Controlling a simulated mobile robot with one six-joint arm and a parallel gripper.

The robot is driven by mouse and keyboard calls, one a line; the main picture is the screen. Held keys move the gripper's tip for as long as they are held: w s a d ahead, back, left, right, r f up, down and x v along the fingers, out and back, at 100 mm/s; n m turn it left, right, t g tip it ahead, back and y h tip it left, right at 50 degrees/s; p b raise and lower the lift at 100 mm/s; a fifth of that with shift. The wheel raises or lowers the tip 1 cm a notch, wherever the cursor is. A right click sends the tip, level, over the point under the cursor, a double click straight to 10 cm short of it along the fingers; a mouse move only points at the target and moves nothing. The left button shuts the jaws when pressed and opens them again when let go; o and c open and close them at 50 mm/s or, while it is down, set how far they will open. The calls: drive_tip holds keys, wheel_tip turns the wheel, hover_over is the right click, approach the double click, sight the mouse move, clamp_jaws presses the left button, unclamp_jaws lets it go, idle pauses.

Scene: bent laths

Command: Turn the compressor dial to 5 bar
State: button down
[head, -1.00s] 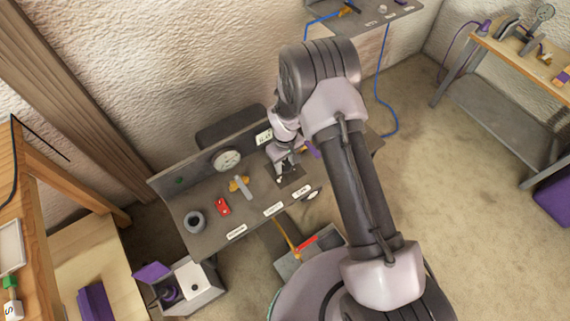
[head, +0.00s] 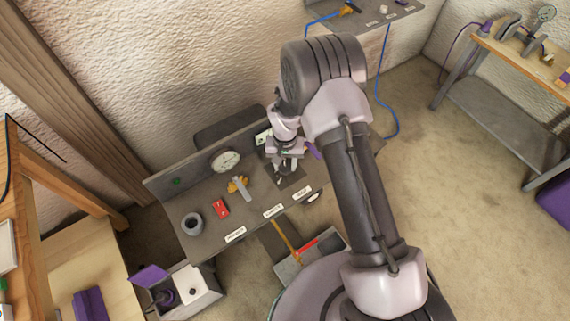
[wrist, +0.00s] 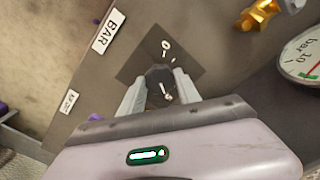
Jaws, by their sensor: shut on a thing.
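The compressor dial (wrist: 160,88) is a dark round knob on a dark square plate (wrist: 137,67) with white marks, seen in the wrist view. A white 0 lies beyond the knob and another white mark lies near the fingers. My gripper (wrist: 162,76) is shut on the knob, one pale finger on each side. In the head view my gripper (head: 284,176) is over the plate at the right part of the grey panel, and the knob is mostly hidden there. The knob's pointer reading is too small to make out. A white BAR label (wrist: 108,29) is beside the plate.
A round gauge (head: 225,160) with red and green marks stands on the panel's back wall.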

idle(0.5)
drive_tip(key=c, duration=0.9)
unclamp_jaws()
drive_tip(key=shift+o, duration=0.2)
wheel_tip(320, 180, up, 18)
drive_tip(key=p, duration=0.6)
drive_tip(key=shift+f, duration=0.25)
wheel_tip(320, 180, up, 7)
hover_over(285, 166)
drive_tip(key=d, duration=0.2)
drive_tip(key=s+d+r+m+t, duration=0.1)
drive_tip(key=s+d+r, duration=0.1)
drive_tip(key=r, duration=0.3)
drive_tip(key=s+d+r+t+y, duration=0.1)
drive_tip(key=s+r, duration=0.2)
drive_tip(key=r, duration=0.2)
drive_tip(key=s+d+r+m+t, duration=0.1)
drive_tip(key=s+d+r, duration=0.1)
drive_tip(key=r, duration=0.2)
drive_tip(key=s+d+r+m+t, duration=0.1)
drive_tip(key=s+r, duration=0.3)
drive_tip(key=s, duration=0.4)
drive_tip(key=s+d+r+m+t+y, duration=0.1)
drive_tip(key=s+r, duration=0.3)
drive_tip(key=s, duration=0.4)
drive_tip(key=shift+s+d+t, duration=0.3)
drive_tip(key=shift+d+t, duration=0.1)
drive_tip(key=shift+d, duration=0.25)
